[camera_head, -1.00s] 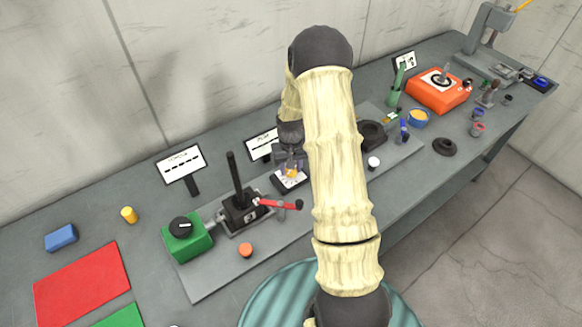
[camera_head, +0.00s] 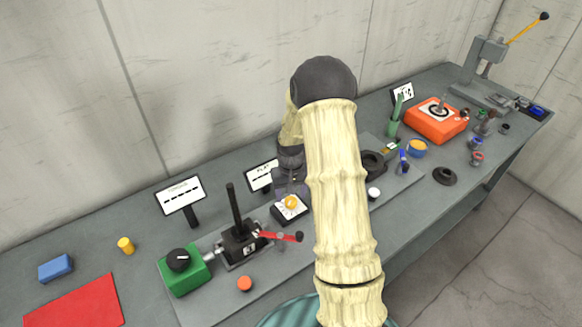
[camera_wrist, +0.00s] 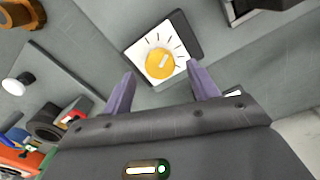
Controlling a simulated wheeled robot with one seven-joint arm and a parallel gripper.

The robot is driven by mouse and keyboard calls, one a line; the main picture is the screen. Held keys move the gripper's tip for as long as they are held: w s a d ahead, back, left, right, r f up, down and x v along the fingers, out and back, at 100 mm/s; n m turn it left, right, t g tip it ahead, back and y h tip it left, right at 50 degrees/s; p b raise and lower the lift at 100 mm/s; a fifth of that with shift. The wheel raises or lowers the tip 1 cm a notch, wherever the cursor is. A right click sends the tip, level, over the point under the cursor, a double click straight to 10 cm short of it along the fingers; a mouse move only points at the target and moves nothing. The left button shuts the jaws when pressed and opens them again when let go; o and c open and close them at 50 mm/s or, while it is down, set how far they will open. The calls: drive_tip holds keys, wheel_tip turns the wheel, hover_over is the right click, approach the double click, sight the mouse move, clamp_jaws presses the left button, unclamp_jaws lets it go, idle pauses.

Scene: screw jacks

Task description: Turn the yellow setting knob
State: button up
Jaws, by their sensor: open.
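The yellow setting knob (camera_head: 291,202) is round and sits on a white dial plate (camera_head: 283,212) with black tick marks, on a dark box on the grey base plate. In the wrist view the yellow knob (camera_wrist: 160,63) shows a pale pointer line slanting up to the right. My gripper (camera_wrist: 162,85) is open, its two purple fingers apart. In that view the knob appears just past the fingertips, between their lines, and nothing is held. In the head view my gripper (camera_head: 291,188) is beside and behind the knob, partly hidden by my arm.
A black lever (camera_head: 235,207) and a red-handled lever (camera_head: 281,236) stand left of the dial. A green box with a black knob (camera_head: 183,270) is farther left. A white sign (camera_head: 261,176) stands behind. A white button (camera_head: 374,194) and black ring (camera_head: 373,164) lie right.

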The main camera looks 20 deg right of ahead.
sight(290, 201)
wheel_tip(290, 201, up, 15)
drive_tip(key=b, duration=0.2)
drive_tip(key=shift+a, duration=0.1)
idle(0.5)
drive_tip(key=s+a+n+t, duration=0.1)
drive_tip(key=s+a, duration=0.4)
drive_tip(key=s, duration=0.4)
drive_tip(key=s+a+f+n+t, duration=0.1)
drive_tip(key=s+a, duration=0.4)
drive_tip(key=s, duration=0.4)
drive_tip(key=shift+s+t, duration=0.15)
drive_tip(key=shift+t, duration=0.15)
drive_tip(key=shift+a+f, duration=0.1)
